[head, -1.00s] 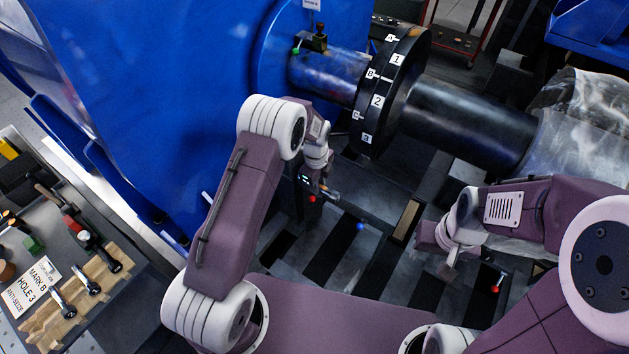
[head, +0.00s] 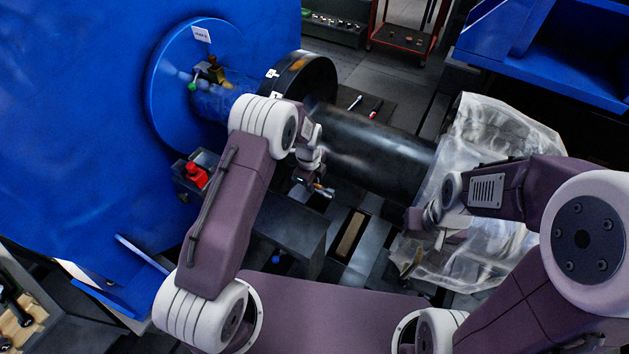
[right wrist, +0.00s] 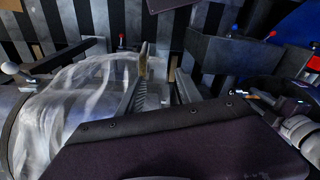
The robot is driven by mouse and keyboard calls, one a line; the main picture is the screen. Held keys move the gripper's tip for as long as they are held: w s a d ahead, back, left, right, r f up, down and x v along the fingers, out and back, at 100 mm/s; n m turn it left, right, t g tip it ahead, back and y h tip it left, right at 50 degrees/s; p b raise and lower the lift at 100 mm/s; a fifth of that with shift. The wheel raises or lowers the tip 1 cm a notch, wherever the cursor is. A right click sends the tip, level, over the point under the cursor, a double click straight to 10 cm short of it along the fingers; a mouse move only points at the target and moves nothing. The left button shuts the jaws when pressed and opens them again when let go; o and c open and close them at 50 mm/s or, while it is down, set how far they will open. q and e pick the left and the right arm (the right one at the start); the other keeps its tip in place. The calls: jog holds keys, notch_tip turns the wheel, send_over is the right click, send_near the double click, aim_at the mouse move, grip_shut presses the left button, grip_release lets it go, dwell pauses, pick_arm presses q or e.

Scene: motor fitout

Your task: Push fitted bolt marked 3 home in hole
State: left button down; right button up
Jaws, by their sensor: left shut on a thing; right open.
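The black coupling flange (head: 312,76) sits on the dark shaft (head: 375,150) beside the blue machine. My left arm covers much of its face, and only small white labels show at its left edge. Hole 3 and a bolt in it cannot be made out. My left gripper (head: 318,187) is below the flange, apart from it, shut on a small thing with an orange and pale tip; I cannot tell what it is. My right gripper (head: 420,238) is open and empty, right of the left one and below the shaft. Its fingers show in the right wrist view (right wrist: 160,78).
Clear plastic sheeting (head: 475,180) wraps the shaft's right end. A red button (head: 196,175) stands on a box by the blue machine (head: 80,110). A dark block (head: 285,228) lies under my left gripper. A red cart (head: 402,38) is at the back.

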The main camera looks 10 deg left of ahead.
pick_arm(q)
jog(key=shift+s+a+r, duration=0.1)
jog(key=shift+a, duration=0.1)
jog(key=shift+w+a, duration=0.15)
jog(key=shift+w, duration=0.1)
jog(key=shift+w+a, duration=0.2)
jog(key=shift+a, duration=0.1)
jog(key=a, duration=0.1)
jog(key=w+a+b, duration=0.1)
jog(key=a, duration=0.1)
jog(key=shift+a, duration=0.3)
jog(key=shift+w+a, duration=0.2)
jog(key=shift+a, duration=0.1)
jog(key=shift+b, duration=0.35)
dwell(0.7)
jog(key=shift+w+a+b, duration=0.15)
jog(key=shift+w+a, duration=0.15)
jog(key=shift+a, duration=0.6)
jog(key=shift+w+a+b, duration=0.2)
jog(key=shift+w+a, duration=0.1)
jog(key=shift+a, duration=0.65)
jog(key=shift+w+a+b, duration=0.15)
jog(key=shift+w+a, duration=0.15)
jog(key=shift+a, duration=0.6)
